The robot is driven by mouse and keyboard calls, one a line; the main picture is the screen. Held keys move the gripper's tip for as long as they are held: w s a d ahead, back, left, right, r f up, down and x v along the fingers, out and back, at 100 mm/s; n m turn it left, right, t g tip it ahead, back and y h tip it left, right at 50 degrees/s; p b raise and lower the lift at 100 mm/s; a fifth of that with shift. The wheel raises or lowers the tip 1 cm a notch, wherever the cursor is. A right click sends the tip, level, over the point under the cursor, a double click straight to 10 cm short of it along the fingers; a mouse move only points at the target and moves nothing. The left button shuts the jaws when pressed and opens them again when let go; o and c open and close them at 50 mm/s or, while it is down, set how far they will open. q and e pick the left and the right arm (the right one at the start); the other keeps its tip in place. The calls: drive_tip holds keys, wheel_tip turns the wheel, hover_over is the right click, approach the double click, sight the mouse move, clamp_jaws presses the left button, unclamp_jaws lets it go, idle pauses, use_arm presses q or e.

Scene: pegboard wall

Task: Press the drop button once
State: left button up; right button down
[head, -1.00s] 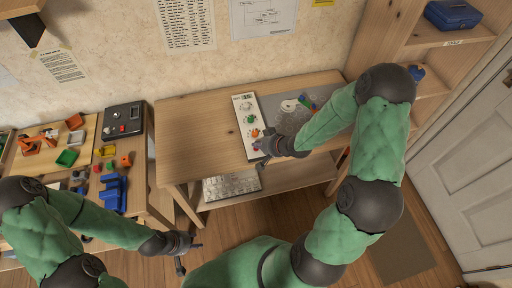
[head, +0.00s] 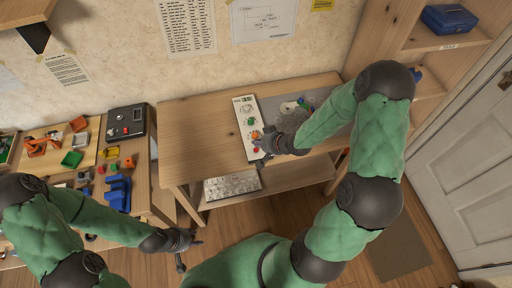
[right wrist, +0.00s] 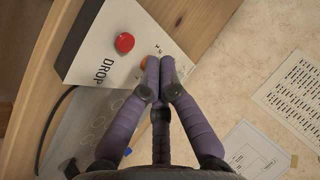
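The white control panel (head: 243,112) lies on the wooden table in the head view. Its red button (right wrist: 124,42) sits beside the printed word DROP (right wrist: 92,68) in the right wrist view. The red button also shows at the panel's near end in the head view (head: 257,149). My right gripper (right wrist: 160,62) has its fingertips together, with nothing seen between them. They are beside the red button, over an orange control (right wrist: 145,62) that they partly hide. I cannot tell whether they touch the panel. My left gripper (head: 190,251) is spread open and empty, left of the table.
A grey board (head: 280,112) with small coloured parts lies right of the panel. A keyboard (head: 232,184) is on the lower shelf. The table's left half (head: 200,125) is clear. Another table at left holds bins and a dark control box (head: 126,122).

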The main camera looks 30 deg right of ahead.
sight(258, 150)
drive_tip(key=shift+r+p, duration=1.45)
drive_tip(key=shift+r, duration=0.25)
drive_tip(key=shift+f, duration=0.1)
drive_tip(key=shift+s+a+f, duration=0.1)
drive_tip(key=shift+a+f, duration=0.15)
drive_tip(key=shift+a, duration=0.05)
drive_tip(key=s+a+f+n+g+b, duration=0.2)
drive_tip(key=s+a+f+g, duration=0.6)
drive_tip(key=s+a+f, duration=0.7)
drive_tip(key=s+a, duration=0.1)
drive_tip(key=s, duration=0.2)
drive_tip(key=shift+a+f+y, duration=0.25)
drive_tip(key=shift+f+y, duration=0.05)
drive_tip(key=shift+f, duration=0.05)
